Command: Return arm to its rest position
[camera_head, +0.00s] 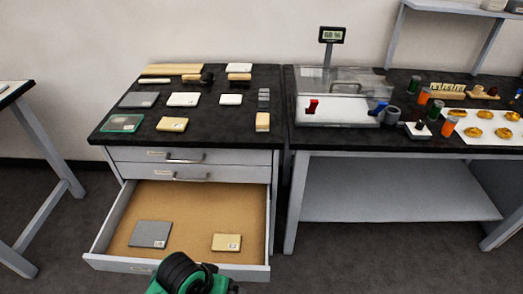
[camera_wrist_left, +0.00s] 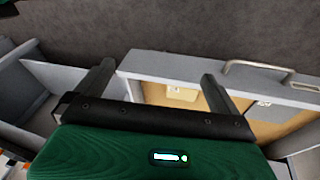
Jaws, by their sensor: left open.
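My left gripper (camera_wrist_left: 156,72) is open in the left wrist view, with its two dark fingers spread and nothing seen between them. The open drawer (camera_wrist_left: 145,66) lies beyond the fingers in that view, partly hidden by them. In the head view a green and black part of my arm shows at the bottom edge, in front of the open drawer (camera_head: 105,240); the fingers cannot be made out there. My right gripper is in neither view.
The drawer holds a grey plate (camera_head: 150,234) and a tan block (camera_head: 227,242). The black-topped cabinet (camera_head: 225,130) carries several blocks and tools. The right bench (camera_head: 390,145) holds a clear-lidded box (camera_head: 340,90), jars and gold pieces. A table (camera_head: 30,115) stands left, with open floor between.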

